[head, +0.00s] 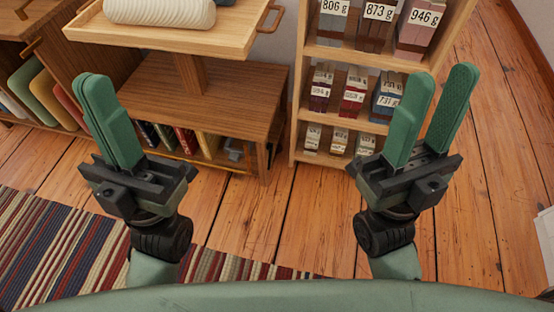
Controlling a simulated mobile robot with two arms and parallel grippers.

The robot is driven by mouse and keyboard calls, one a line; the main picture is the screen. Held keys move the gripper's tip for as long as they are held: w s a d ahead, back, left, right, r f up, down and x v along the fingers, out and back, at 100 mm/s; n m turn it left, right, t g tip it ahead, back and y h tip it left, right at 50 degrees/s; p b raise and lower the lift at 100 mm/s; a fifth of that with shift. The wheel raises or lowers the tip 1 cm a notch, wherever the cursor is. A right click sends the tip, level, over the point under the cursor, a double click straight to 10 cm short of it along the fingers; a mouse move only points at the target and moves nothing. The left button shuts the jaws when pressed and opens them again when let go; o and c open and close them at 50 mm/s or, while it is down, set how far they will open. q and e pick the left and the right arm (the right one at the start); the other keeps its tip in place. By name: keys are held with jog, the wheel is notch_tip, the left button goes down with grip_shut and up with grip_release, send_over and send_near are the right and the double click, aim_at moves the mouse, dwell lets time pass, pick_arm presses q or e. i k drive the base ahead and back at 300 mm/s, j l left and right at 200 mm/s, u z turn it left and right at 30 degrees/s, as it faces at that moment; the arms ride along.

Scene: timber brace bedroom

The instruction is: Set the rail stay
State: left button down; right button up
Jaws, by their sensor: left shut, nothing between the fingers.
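I cannot make out a part that is clearly the rail stay. A low wooden cabinet (245,93) stands ahead, with a row of books and a small grey object (233,149) near the right end of its lower shelf. A thin rail (185,155) seems to run along the front of that shelf. My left gripper (91,82) is shut and empty, pointing up in front of the cabinet's left side. My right gripper (442,78) is open and empty, its fingers apart in front of the shelf unit. Neither gripper visibly touches anything.
A wooden tray (215,40) with side handles holds a cream roll (160,11) above the cabinet. A shelf unit (335,55) holds boxes with gram labels. A bookcase (20,55) stands left. A striped rug (60,250) covers part of the plank floor (285,220).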

aim_at(270, 157)
jog(key=i+l+u, duration=0.15)
jog(key=l+u, duration=0.3)
jog(key=l, duration=1.2)
jog(key=l+u, duration=0.4)
jog(key=l, duration=1.2)
jog(key=k, duration=0.05)
